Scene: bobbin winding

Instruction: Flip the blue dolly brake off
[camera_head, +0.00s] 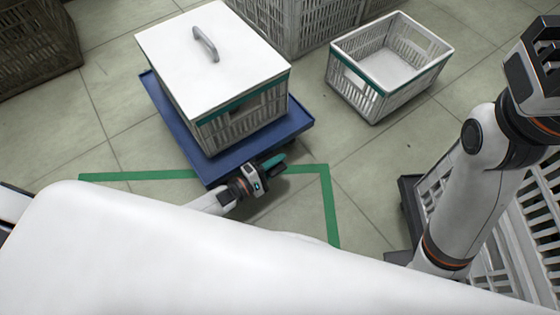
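The blue dolly (188,127) stands on the tiled floor in the upper middle of the head view. It carries a slatted crate (245,122) with a white lid. My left gripper (271,166) is low at the dolly's near edge, toward its right corner, with its fingers pointing up and right. A small teal-green piece (275,160) shows at the fingertips; I cannot tell whether it is the brake or whether the fingers hold it. No brake shows clearly. The gap between the fingers is too small to read.
An open, empty white crate (387,68) stands on the floor right of the dolly. Green tape (328,205) marks the floor in front. Grey crates (290,22) stand at the back. A white slatted crate (535,220) stands at the lower right.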

